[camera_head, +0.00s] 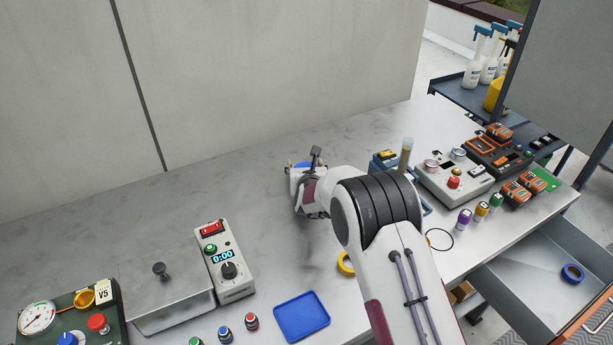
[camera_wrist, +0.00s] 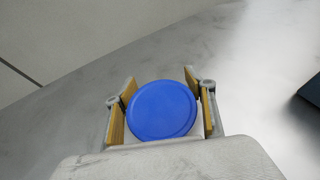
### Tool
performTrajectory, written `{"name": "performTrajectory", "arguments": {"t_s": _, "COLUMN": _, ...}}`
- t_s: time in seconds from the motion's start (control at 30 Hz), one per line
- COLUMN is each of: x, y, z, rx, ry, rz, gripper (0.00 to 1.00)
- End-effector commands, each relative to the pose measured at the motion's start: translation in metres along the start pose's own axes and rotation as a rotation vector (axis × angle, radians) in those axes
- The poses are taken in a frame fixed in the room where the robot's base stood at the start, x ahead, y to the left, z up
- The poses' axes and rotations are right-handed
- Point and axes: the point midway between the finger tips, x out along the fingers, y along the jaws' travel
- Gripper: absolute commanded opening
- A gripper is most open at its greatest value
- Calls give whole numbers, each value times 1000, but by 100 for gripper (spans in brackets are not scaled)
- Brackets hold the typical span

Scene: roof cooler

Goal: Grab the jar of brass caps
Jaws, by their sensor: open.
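A jar with a round blue lid (camera_wrist: 163,109) stands between the two fingers of my gripper (camera_wrist: 161,104) in the wrist view. The fingers are open, one on each side of the lid, with their tan pads facing it. A pale body shows at the lid's lower right; the contents are hidden, so I cannot tell whether brass caps are inside. In the head view my gripper (camera_head: 303,168) is low over the back middle of the grey bench, and a bit of blue shows at its fingers. The rest of the jar is hidden there by my arm.
The grey bench (camera_head: 190,195) is bare left of my gripper. A timer box (camera_head: 225,262), a lidded metal bin (camera_head: 172,302) and a blue tray (camera_head: 301,317) lie nearer the front. Instruments (camera_head: 455,178) stand at right. An open drawer (camera_head: 545,275) juts out at the lower right.

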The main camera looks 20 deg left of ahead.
Motion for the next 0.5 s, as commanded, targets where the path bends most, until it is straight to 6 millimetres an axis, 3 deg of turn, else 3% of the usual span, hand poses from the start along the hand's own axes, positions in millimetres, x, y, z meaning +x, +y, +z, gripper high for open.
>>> {"name": "performTrajectory", "arguments": {"t_s": 0.4, "x": 0, "y": 0, "z": 0, "rx": 0, "ry": 0, "rz": 0, "gripper": 55}}
{"name": "performTrajectory", "arguments": {"t_s": 0.5, "x": 0, "y": 0, "z": 0, "rx": 0, "ry": 0, "rz": 0, "gripper": 29}}
